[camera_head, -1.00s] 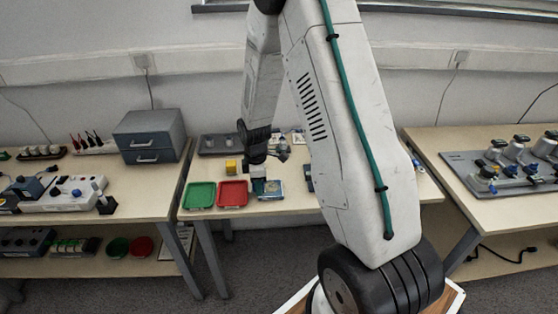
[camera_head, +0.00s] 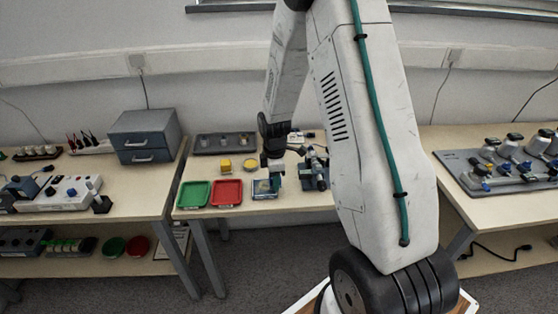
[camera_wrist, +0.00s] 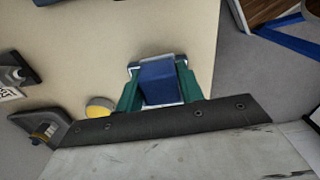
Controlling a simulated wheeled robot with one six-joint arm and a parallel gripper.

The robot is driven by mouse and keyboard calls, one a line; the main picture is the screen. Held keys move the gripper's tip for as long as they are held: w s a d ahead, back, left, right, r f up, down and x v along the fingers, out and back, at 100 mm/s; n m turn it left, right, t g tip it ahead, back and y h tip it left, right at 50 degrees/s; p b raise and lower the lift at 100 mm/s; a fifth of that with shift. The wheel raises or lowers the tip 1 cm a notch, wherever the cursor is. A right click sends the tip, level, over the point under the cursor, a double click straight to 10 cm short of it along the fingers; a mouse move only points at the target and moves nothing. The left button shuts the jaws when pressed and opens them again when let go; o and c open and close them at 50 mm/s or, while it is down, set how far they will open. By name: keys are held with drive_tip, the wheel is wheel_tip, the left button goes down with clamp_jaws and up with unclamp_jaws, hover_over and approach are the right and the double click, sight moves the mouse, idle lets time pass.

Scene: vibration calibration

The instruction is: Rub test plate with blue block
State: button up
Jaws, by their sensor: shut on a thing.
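My gripper (camera_head: 275,172) hangs over the middle table, just beyond the back right edge of the small blue-edged test plate (camera_head: 265,188). The plate lies flat near the table's front edge. In the wrist view the green fingers of my gripper (camera_wrist: 159,86) are shut on the blue block (camera_wrist: 158,80), one on each side. A pale rim shows around the block's ends. In the head view the block cannot be made out. I cannot tell whether it touches anything below.
A red tray (camera_head: 227,193) and a green tray (camera_head: 194,194) lie left of the plate. A yellow block (camera_head: 224,166) and a yellow disc (camera_head: 250,166) sit behind them. A dark device (camera_head: 315,172) stands close right of my gripper. A grey drawer box (camera_head: 146,136) is on the left table.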

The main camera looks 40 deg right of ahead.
drive_tip(key=shift+r, duration=3.5)
